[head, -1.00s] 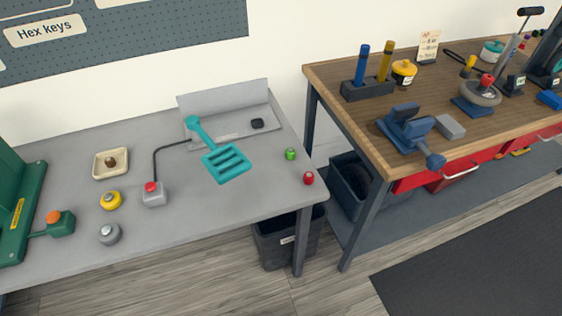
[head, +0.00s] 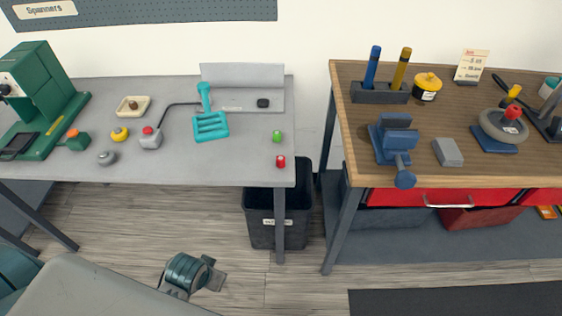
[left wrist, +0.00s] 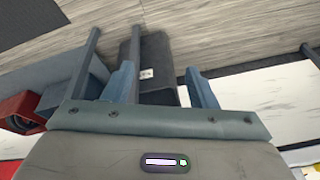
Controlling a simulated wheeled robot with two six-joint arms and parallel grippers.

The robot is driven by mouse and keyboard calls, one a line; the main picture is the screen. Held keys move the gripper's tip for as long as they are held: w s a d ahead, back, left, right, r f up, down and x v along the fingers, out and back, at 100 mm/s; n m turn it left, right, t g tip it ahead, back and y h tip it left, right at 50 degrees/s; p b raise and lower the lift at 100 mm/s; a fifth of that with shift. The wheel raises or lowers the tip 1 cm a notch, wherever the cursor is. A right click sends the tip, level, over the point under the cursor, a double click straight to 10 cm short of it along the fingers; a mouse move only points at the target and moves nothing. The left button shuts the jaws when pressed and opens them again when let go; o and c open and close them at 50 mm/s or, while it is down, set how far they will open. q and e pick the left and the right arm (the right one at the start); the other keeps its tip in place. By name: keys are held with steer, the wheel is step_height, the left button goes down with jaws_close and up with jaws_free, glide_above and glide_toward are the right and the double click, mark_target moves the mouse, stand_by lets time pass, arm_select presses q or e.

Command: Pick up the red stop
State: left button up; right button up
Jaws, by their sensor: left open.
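The red stop (head: 281,161) is a small red upright piece near the front right corner of the grey table (head: 220,170). A similar green stop (head: 277,136) stands just behind it. My left gripper (left wrist: 160,68) is open, with its two blue fingers apart and nothing between them in the left wrist view. Beyond the fingers that view shows the dark bin and the floor, and I cannot make out the red stop there. In the head view my left arm is low at the bottom left, in front of the table and well away from the stop. My right gripper is not in view.
A teal slotted tool (head: 211,126) and a grey box with a red button (head: 151,140) lie left of the stops. A dark bin (head: 268,231) stands under the table's right end. A wooden bench (head: 440,176) with a blue vise (head: 395,143) stands right, across a gap.

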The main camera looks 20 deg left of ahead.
arm_select(q)
step_height(320, 180, up, 5)
steer(key=w+t, duration=0.1)
steer(key=w, duration=0.1)
steer(key=m+t+h, duration=0.1)
steer(key=t+h, duration=0.2)
steer(key=t, duration=0.5)
glide_toward(280, 160)
steer(key=shift+t, duration=0.4)
steer(key=x, duration=0.5)
steer(key=shift+w+a+f+p, duration=0.2)
steer(key=shift+a+f+p, duration=0.05)
steer(key=shift+a+p, duration=0.15)
steer(key=shift+w+f, duration=0.15)
steer(key=shift+w, duration=0.05)
steer(key=shift+w+d+f+p, duration=0.15)
steer(key=shift+w+d+p, duration=0.2)
steer(key=shift+w, duration=0.2)
steer(key=p+x, duration=0.1)
steer(key=x, duration=0.2)
steer(key=shift+d+f, duration=0.15)
steer(key=shift+f, duration=0.05)
steer(key=shift+w+f, duration=0.2)
steer(key=shift+w, duration=0.1)
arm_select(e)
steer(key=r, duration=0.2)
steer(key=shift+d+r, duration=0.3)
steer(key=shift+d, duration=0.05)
